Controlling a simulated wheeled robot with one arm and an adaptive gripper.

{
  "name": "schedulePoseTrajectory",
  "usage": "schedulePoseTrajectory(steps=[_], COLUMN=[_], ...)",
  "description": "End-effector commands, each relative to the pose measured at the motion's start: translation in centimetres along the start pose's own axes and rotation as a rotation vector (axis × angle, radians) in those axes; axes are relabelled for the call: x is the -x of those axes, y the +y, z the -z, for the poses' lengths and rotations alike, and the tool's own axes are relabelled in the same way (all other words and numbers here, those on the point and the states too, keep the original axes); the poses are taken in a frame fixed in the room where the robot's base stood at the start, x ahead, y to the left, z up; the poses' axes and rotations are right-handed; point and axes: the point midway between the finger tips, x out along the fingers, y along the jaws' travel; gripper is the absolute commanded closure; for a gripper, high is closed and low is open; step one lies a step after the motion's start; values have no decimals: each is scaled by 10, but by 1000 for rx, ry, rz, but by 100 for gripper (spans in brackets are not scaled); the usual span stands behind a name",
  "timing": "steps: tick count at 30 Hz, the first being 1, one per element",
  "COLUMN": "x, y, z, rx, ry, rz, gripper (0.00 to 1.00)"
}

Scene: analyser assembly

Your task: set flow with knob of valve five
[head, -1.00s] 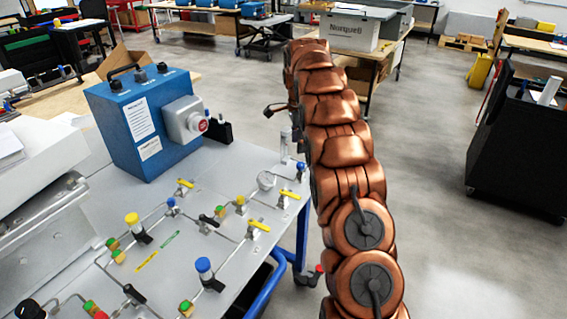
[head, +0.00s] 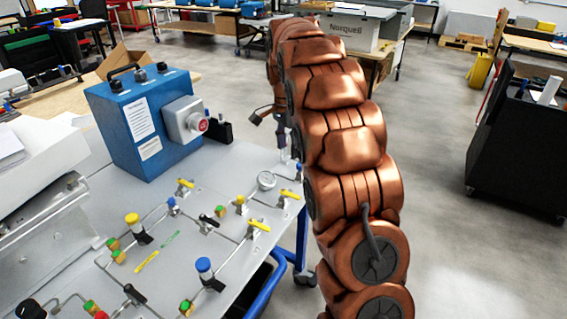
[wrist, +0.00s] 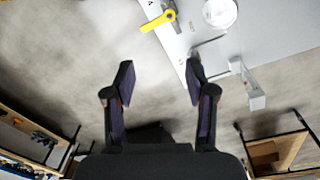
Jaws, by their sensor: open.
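The grey flow panel (head: 185,230) carries several valves joined by thin pipes. Valves with yellow lever handles (head: 259,225) stand along its right part, a blue-capped knob (head: 204,265) near its front edge and a yellow-capped knob (head: 132,219) at its left. Number labels are too small to read, so I cannot tell which is valve five. My gripper (wrist: 160,78) is open and empty beside the panel edge in the wrist view, below a yellow handle (wrist: 158,21) and a round white gauge (wrist: 220,12).
A blue box (head: 150,120) with a grey-and-red switch stands at the back of the panel. A white housing (head: 40,165) takes up the left side. A black cabinet (head: 515,140) stands at the right. Open grey floor (head: 440,200) lies between it and my arm.

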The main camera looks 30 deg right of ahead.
Motion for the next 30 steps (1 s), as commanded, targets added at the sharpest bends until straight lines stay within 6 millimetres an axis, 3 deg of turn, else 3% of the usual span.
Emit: schedulePoseTrajectory(steps=[21,30], x=[18,21], y=[65,84], z=[-60,-75], rx=[296,375], ry=[-9,-13], rz=[-22,-28], gripper=[44,44])
